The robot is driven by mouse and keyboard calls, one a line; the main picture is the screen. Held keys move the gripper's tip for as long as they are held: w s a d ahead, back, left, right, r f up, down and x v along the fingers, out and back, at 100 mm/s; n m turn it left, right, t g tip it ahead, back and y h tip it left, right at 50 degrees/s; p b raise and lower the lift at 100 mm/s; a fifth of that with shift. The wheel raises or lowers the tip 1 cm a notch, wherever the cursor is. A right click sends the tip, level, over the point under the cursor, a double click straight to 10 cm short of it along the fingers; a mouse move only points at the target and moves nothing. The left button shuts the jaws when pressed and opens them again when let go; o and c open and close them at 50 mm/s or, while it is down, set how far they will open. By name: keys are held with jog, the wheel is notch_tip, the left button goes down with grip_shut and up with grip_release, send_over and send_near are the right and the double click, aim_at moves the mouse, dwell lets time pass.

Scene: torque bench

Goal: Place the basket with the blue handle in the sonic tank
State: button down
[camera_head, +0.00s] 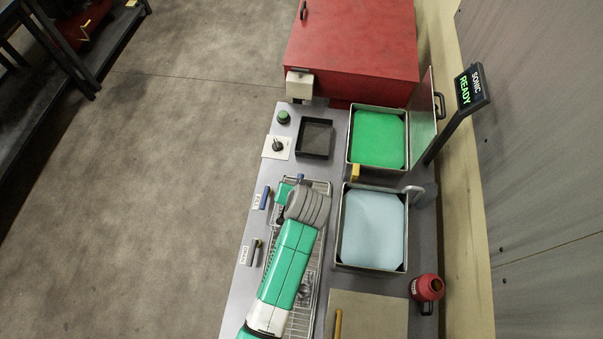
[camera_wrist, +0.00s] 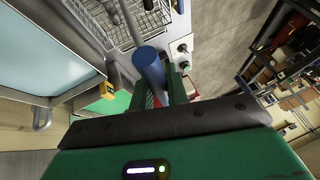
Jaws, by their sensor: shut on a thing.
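My gripper (camera_head: 291,187) is over the wire rack area on the bench, partly hidden by my own arm. In the wrist view my gripper (camera_wrist: 160,90) is shut on the blue handle (camera_wrist: 148,64). The blue handle (camera_head: 300,178) shows only as a small piece in the head view. Wire basket mesh (camera_wrist: 140,18) lies just beyond the handle; whether it is lifted, I cannot tell. The sonic tank (camera_head: 350,150), with green contents and its lid raised, stands behind and to the right, by a sign (camera_head: 470,88) reading "SONIC READY".
A second tank (camera_head: 340,240) with pale blue liquid stands right of the rack. A yellow block (camera_head: 355,172) sits between the tanks. A black tray (camera_head: 315,139), a green button (camera_head: 283,117), a red cabinet (camera_head: 350,45) and a red container (camera_head: 427,288) surround them.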

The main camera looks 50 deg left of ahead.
jog(key=s+d, duration=0.3)
jog(key=s, duration=0.2)
jog(key=shift+s+d+r, duration=0.3)
jog(key=shift+s+r, duration=0.05)
jog(key=shift+s, duration=0.05)
jog(key=shift+r, duration=0.1)
